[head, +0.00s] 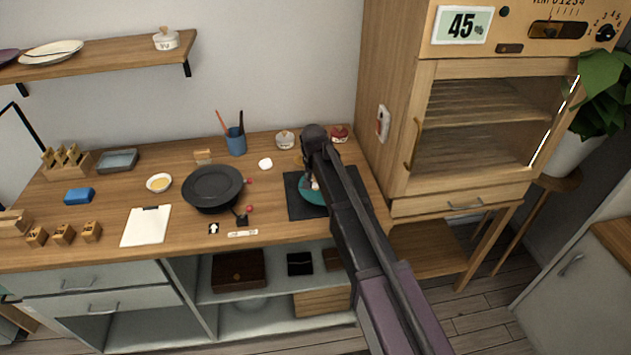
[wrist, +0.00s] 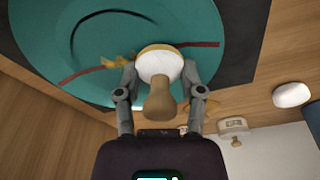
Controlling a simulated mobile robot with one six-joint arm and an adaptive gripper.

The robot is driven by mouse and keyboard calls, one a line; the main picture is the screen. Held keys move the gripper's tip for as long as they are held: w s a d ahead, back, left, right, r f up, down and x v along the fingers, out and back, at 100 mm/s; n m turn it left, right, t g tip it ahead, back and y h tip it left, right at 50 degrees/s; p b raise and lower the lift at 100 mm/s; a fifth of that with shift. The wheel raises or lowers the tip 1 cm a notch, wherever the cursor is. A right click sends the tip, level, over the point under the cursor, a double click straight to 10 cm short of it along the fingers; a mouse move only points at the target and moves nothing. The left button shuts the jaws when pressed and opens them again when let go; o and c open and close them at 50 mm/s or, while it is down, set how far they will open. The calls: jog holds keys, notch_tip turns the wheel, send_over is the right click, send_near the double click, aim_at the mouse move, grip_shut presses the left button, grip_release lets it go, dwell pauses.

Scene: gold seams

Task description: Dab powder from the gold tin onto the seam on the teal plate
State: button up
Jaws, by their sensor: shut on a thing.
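The teal plate (wrist: 115,85) lies on a dark mat and fills the top of the wrist view; in the head view its left part (head: 312,190) shows beside my arm. A dark red seam (wrist: 200,45) crosses it, with a patch of gold (wrist: 118,61) left of the middle. My gripper (wrist: 160,80) is shut on a dabber (wrist: 160,98) with a tan handle and a white, gold-edged pad. The pad is over the seam, right of the gold patch; I cannot tell whether it touches. A small gold-coloured thing (wrist: 212,106), perhaps the gold tin, is mostly hidden behind my right finger.
A white lidded pot (head: 285,140) and a red one (head: 339,133) stand at the back. A white oval piece (head: 265,164), a black pan (head: 212,187) and a blue cup of tools (head: 236,143) are left of the mat (head: 297,207). A tall wooden cabinet (head: 390,60) stands right.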

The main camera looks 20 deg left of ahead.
jog(key=shift+d, duration=0.1)
jog(key=shift+s+d+r, duration=0.1)
jog(key=shift+s+d, duration=0.1)
jog(key=shift+d, duration=0.55)
jog(key=shift+w, duration=0.15)
jog(key=shift+w+d, duration=0.3)
jog(key=shift+w, duration=0.35)
jog(key=shift+s+d, duration=0.25)
jog(key=shift+d, duration=0.7)
